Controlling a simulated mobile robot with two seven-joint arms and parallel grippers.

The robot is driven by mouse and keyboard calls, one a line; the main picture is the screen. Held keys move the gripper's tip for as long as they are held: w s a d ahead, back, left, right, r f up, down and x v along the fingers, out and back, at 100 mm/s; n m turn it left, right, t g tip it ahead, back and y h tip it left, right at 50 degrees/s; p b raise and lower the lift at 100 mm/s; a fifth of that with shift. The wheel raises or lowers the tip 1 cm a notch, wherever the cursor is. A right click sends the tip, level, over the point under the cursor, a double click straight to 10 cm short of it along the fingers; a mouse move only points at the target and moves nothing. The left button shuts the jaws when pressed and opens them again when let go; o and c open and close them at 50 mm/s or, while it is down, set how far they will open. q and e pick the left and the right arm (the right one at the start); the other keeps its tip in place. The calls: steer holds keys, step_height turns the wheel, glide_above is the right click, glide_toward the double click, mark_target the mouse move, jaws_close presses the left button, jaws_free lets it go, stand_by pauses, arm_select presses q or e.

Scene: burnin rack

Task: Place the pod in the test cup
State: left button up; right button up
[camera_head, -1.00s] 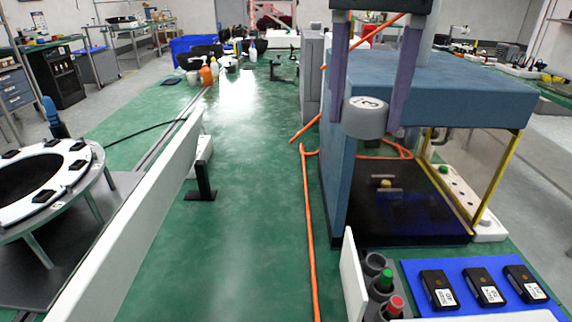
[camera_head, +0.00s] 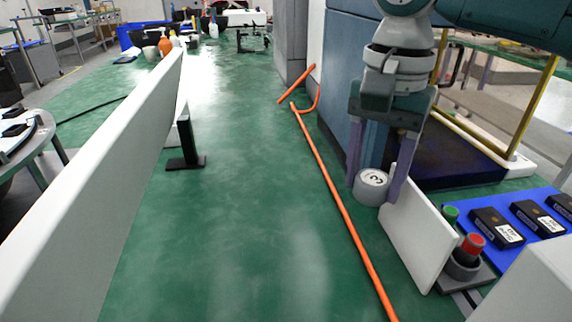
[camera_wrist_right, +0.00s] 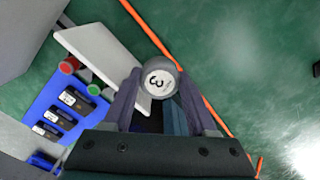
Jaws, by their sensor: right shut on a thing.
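The pod, a grey cylinder with a white top marked 3 (camera_head: 371,186), is held between the fingertips of my right gripper (camera_head: 376,183). It also shows between both fingers in the right wrist view (camera_wrist_right: 159,78). The pod is to the left of a white upright panel (camera_head: 418,232) and appears raised above the green floor. Right of the panel are a green-topped part (camera_head: 451,214) and a red-topped part (camera_head: 473,244) in a dark grey holder. An open dark cup seen beside them earlier is now hidden; I cannot tell whether it is the test cup. My left gripper is out of view.
A blue mat (camera_wrist_right: 40,102) carries several black labelled boxes (camera_head: 496,228). An orange cable (camera_head: 337,197) runs along the green surface. A black stand (camera_head: 186,148) and a long white wall (camera_head: 95,170) are at left. The green middle is clear.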

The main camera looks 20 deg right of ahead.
mark_target(360, 235)
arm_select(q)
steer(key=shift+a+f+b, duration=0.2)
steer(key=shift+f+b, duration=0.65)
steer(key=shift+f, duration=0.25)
arm_select(e)
step_height(360, 235, down, 8)
steer(key=shift+r, duration=0.15)
steer(key=o, duration=1.1)
steer(key=shift+c, duration=0.2)
